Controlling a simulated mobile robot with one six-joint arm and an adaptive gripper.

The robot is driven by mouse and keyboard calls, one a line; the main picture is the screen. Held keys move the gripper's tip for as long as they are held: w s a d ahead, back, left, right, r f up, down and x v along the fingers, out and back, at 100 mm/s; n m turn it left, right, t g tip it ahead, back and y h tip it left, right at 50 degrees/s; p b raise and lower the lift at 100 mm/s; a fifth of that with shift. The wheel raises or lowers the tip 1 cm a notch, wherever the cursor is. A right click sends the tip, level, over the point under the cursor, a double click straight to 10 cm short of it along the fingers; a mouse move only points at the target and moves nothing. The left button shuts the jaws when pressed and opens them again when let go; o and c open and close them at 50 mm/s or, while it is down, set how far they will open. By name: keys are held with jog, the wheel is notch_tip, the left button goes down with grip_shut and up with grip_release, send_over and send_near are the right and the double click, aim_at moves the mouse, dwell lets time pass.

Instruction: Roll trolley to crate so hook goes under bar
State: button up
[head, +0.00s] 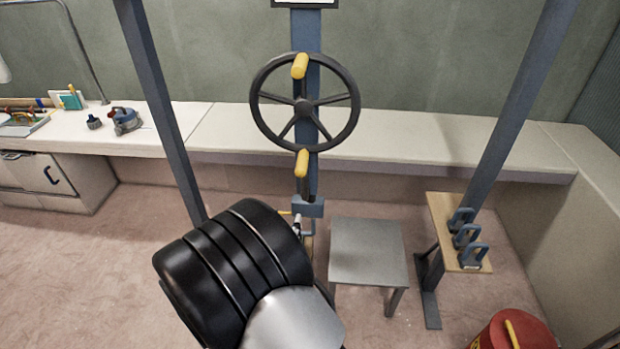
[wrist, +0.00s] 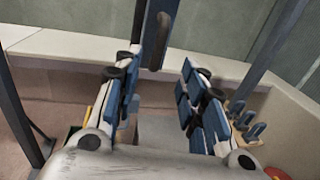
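A black handwheel (head: 347,135) with two yellow grips (head: 300,66) is mounted on a blue upright post (head: 306,190) in the head view. My gripper (wrist: 162,62) is open and empty in the wrist view, its blue-padded fingers spread wide. A dark, rounded part (wrist: 153,55) hangs between and beyond the fingertips; I cannot tell whether it belongs to the wheel. In the head view my black arm hides most of my gripper, which is below the wheel. I cannot make out the trolley, crate, hook or bar with certainty.
A grey stool (head: 366,252) stands right of my arm. A wooden board (head: 442,215) carries blue shackle-like pieces (head: 467,236). A red container (head: 490,338) is at the lower right. Blue slanted posts (head: 160,105) flank the wheel. A white bench (head: 400,140) runs along the wall.

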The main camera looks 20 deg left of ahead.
aim_at(304, 186)
jog(key=w+b, duration=0.1)
jog(key=w, duration=0.9)
jog(key=w+b, duration=0.1)
jog(key=w, duration=0.4)
jog(key=shift+w+a+b, duration=0.25)
jog(key=shift+w+b, duration=0.1)
jog(key=shift+w, duration=0.05)
jog(key=shift+c, duration=0.6)
grip_shut()
